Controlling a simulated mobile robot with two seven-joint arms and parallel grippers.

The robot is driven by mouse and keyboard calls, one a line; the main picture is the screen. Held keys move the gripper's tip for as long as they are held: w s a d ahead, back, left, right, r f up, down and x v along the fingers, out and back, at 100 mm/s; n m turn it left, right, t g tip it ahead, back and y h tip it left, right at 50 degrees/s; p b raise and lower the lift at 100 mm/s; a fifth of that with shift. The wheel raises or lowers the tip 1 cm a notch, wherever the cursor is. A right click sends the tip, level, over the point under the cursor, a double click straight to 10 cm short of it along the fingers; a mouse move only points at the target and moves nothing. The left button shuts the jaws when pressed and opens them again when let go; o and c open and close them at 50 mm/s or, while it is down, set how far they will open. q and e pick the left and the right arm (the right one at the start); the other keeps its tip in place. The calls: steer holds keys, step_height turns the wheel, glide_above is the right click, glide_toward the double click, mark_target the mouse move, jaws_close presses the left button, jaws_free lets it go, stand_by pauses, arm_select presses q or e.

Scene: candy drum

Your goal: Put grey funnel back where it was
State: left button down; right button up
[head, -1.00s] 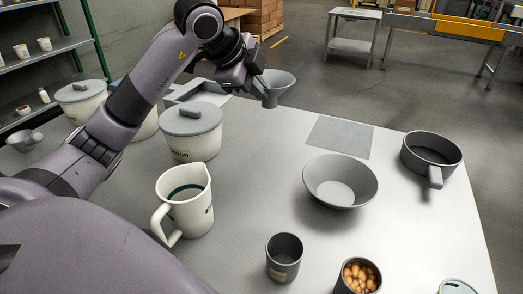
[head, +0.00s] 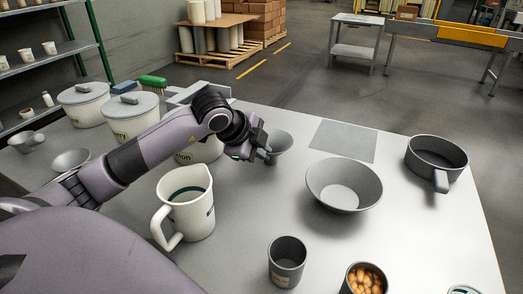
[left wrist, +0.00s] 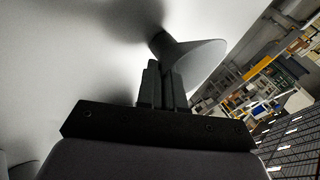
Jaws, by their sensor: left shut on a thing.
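The grey funnel (head: 281,142) is at the middle of the table, left of the wide grey bowl. My left gripper (head: 262,152) is shut on it from its left side. The funnel is upright, wide mouth up, low over the table; I cannot tell whether its spout touches the surface. In the left wrist view the dark fingers (left wrist: 161,84) are closed on the narrow part of the funnel (left wrist: 197,62), and its cone flares beyond them. My right gripper is not in view.
The grey bowl (head: 343,187) and a grey pan (head: 436,160) stand to the right. A flat grey mat (head: 343,140) lies behind the bowl. A white jug (head: 186,203), a grey cup (head: 287,260) and a cup of brown candies (head: 366,279) stand in front. Lidded tubs (head: 130,115) are at left.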

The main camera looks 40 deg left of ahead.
arm_select(q)
steer(key=shift+f, duration=0.2)
steer(key=c, duration=1.3)
jaws_free()
steer(key=shift+r, duration=0.1)
steer(key=shift+r, duration=0.25)
steer(key=b+v, duration=0.1)
steer(key=v, duration=1.1)
steer(key=shift+f, duration=0.1)
